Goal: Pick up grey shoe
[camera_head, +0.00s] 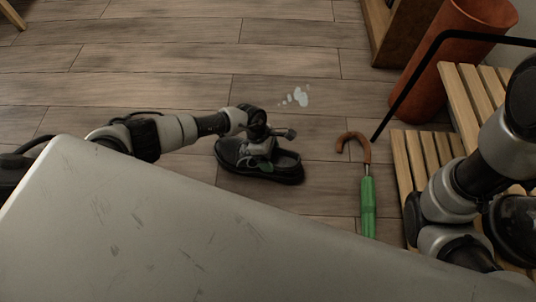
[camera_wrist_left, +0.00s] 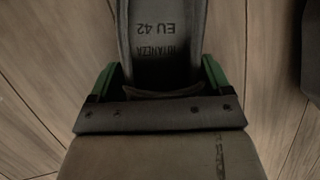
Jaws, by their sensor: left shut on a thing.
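A dark grey shoe (camera_head: 235,156) sits on the wooden floor near the middle of the head view, its opening facing up. My left gripper (camera_head: 268,148) is at the shoe, over its middle. In the left wrist view, the shoe's inside (camera_wrist_left: 165,35) with the print "EU 42" fills the top middle. The green-edged fingers of my left gripper (camera_wrist_left: 157,85) stand on either side of the shoe, shut on it. My right arm is at the right of the head view, but its fingertips cannot be made out.
An umbrella with a green cover and brown hook handle (camera_head: 367,190) lies right of the shoe. A slatted wooden bench (camera_head: 425,150) and a terracotta cylinder (camera_head: 440,70) stand at the right. White spots (camera_head: 300,96) mark the floor behind the shoe.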

